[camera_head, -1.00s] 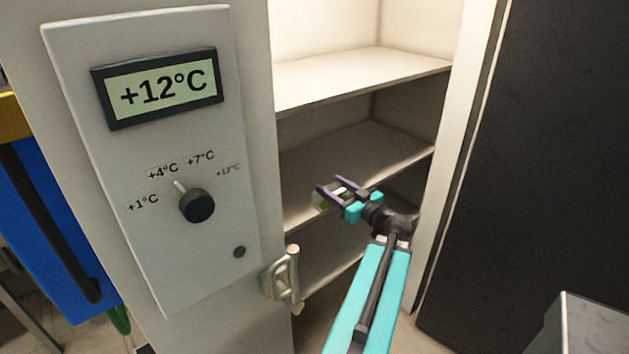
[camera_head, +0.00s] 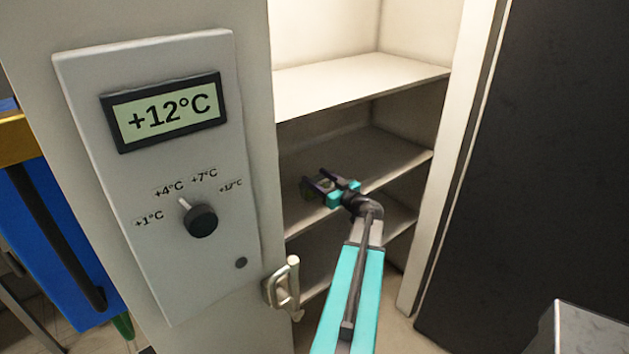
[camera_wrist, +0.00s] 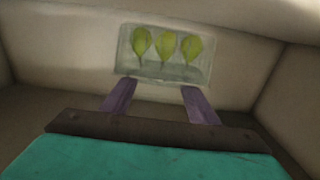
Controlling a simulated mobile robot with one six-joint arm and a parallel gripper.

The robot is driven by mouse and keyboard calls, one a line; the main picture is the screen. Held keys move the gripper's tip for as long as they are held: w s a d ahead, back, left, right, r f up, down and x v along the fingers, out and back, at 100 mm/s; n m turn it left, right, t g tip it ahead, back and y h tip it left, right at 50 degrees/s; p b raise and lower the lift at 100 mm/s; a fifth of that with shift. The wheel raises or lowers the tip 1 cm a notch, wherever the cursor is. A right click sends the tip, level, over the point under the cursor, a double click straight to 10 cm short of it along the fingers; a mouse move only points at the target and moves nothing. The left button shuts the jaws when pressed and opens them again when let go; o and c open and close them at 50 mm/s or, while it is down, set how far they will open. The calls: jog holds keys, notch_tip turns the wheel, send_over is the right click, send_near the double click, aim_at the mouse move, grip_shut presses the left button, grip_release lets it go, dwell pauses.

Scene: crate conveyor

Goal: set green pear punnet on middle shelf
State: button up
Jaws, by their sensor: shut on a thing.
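The green pear punnet (camera_wrist: 164,53) is a clear box with three green pears showing, at the top middle of the wrist view, between and beyond the finger ends. My gripper (camera_wrist: 158,92) is shut on it. In the head view my gripper (camera_head: 315,186) reaches into the cabinet, over the middle shelf (camera_head: 375,150); the punnet (camera_head: 308,188) is small and dark there, mostly hidden by the fingers. I cannot tell whether the punnet touches the shelf.
The upper shelf (camera_head: 350,84) is above my gripper and a lower shelf (camera_head: 395,218) is below; both look empty. A panel reading +12°C (camera_head: 165,112) and a latch handle (camera_head: 284,286) are at the left. A dark panel (camera_head: 545,150) stands at the right.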

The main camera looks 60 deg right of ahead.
jog(key=shift+w+d+f, duration=0.1)
jog(key=shift+w+d, duration=0.55)
jog(key=shift+w, duration=0.3)
jog(key=shift+w+d+p, duration=0.35)
jog(key=shift+w+p, duration=0.05)
jog(key=shift+w, duration=0.1)
jog(key=shift+f+p, duration=0.65)
jog(key=shift+f, duration=1.2)
jog(key=shift+f, duration=0.15)
jog(key=o, duration=1.1)
jog(key=shift+c, duration=0.2)
jog(key=shift+s, duration=0.1)
jog(key=b+v, duration=0.3)
jog(key=v, duration=0.8)
jog(key=shift+s+a, duration=0.2)
jog(key=shift+s, duration=0.15)
